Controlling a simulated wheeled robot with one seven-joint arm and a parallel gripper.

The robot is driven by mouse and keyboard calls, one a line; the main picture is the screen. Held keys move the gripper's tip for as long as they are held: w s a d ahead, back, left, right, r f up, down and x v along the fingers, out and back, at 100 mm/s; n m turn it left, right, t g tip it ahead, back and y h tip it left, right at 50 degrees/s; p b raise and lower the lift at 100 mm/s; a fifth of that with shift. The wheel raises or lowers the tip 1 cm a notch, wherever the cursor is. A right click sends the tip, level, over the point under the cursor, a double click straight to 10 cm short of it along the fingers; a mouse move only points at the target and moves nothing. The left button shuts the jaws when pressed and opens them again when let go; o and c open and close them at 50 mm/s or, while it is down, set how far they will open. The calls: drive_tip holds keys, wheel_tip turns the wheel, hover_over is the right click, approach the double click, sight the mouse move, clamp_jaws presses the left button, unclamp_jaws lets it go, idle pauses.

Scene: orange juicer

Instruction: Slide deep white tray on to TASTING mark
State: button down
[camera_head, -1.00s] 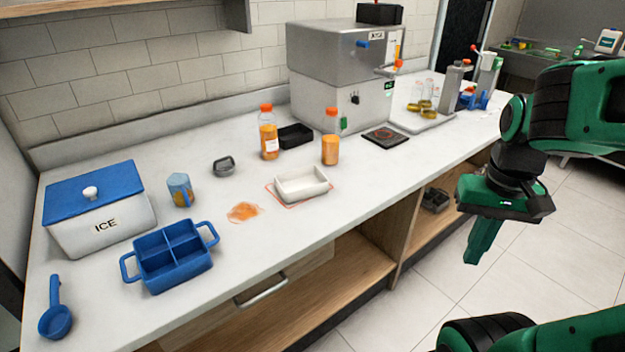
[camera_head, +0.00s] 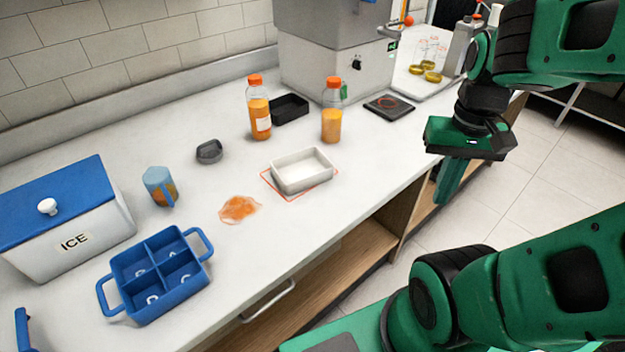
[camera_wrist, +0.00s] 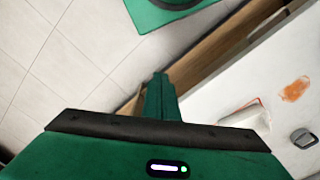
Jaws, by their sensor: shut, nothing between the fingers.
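The deep white tray (camera_head: 302,176) stands empty and upright on the counter, right of the orange spill. It sits over a red-outlined mark (camera_head: 268,184), whose line shows at the tray's left, front and right; any lettering is hidden or too small to read. In the wrist view the tray (camera_wrist: 243,116) shows partly, at the right beyond my gripper. My gripper (camera_head: 447,182) is shut and empty, pointing down off the counter's front edge, right of the tray and apart from it. In the wrist view the closed fingers (camera_wrist: 160,90) point toward the counter edge.
An orange spill (camera_head: 239,209) lies left of the tray, and a blue divided caddy (camera_head: 155,275) further left. Juice bottles (camera_head: 332,112) (camera_head: 259,110) and a black tray (camera_head: 289,109) stand behind. A black scale (camera_head: 389,107) is at right. Counter in front of the tray is clear.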

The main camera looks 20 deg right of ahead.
drive_tip(key=w+a+n, duration=0.5)
drive_tip(key=w, duration=0.5)
drive_tip(key=n, duration=0.4)
approach(311, 178)
drive_tip(key=s+d+f, duration=0.1)
drive_tip(key=s, duration=0.4)
drive_tip(key=f, duration=0.9)
drive_tip(key=shift+s+d, duration=0.2)
drive_tip(key=w, duration=0.3)
drive_tip(key=shift+a+f, duration=0.2)
drive_tip(key=shift+a, duration=0.15)
drive_tip(key=shift+w+a, duration=0.15)
drive_tip(key=shift+w, duration=0.35)
drive_tip(key=shift+w, duration=0.1)
drive_tip(key=shift+w+a, duration=0.25)
drive_tip(key=shift+w, duration=0.55)
drive_tip(key=shift+s, duration=0.1)
